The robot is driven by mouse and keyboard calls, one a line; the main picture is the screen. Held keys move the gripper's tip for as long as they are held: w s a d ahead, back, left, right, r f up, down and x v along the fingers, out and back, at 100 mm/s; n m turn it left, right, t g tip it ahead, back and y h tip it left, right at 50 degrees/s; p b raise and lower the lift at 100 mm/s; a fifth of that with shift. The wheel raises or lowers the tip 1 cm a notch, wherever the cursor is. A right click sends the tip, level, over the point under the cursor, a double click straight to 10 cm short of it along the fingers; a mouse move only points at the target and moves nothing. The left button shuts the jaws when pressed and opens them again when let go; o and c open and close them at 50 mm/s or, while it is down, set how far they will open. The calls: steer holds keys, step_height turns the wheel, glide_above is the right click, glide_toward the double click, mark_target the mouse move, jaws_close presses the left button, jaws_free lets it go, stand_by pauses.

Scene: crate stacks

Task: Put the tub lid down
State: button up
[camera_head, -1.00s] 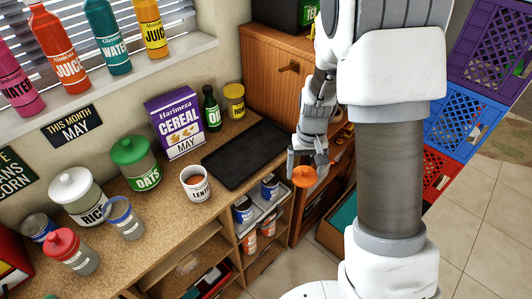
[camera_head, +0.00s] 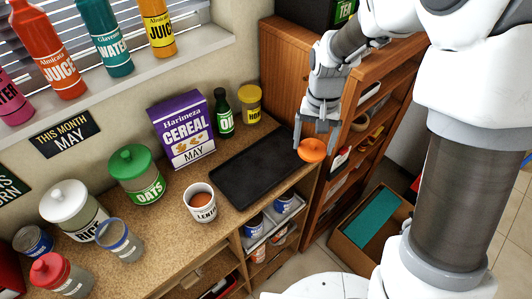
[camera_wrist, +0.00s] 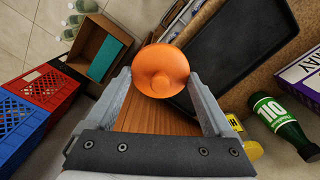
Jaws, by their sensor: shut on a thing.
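The tub lid (camera_head: 312,150) is orange and round with a knob. My gripper (camera_head: 318,138) is shut on it and holds it in the air near the right end of the black tray (camera_head: 236,178). In the wrist view the orange lid (camera_wrist: 160,70) sits between the two fingertips, and it overlaps the edge of the black tray (camera_wrist: 235,45) behind it. The lentil tub (camera_head: 200,203) stands without a lid on the counter, left of the tray, its reddish contents showing.
A purple cereal box (camera_head: 184,132), a green oil bottle (camera_head: 223,115) and a yellow jar (camera_head: 249,102) stand behind the tray. Jars with green (camera_head: 136,172) and white (camera_head: 72,208) lids stand at left. The black tray is empty. A cardboard box (camera_head: 350,245) is on the floor.

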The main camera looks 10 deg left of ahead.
steer(key=shift+w+a+r, duration=0.3)
steer(key=shift+w+a, duration=0.05)
steer(key=shift+w, duration=0.1)
steer(key=shift+w+a+f, duration=0.1)
steer(key=shift+a, duration=0.25)
glide_above(265, 164)
step_height(265, 164, down, 7)
steer(key=shift+r+p, duration=0.15)
steer(key=shift+p, duration=0.2)
steer(key=shift+f, duration=2)
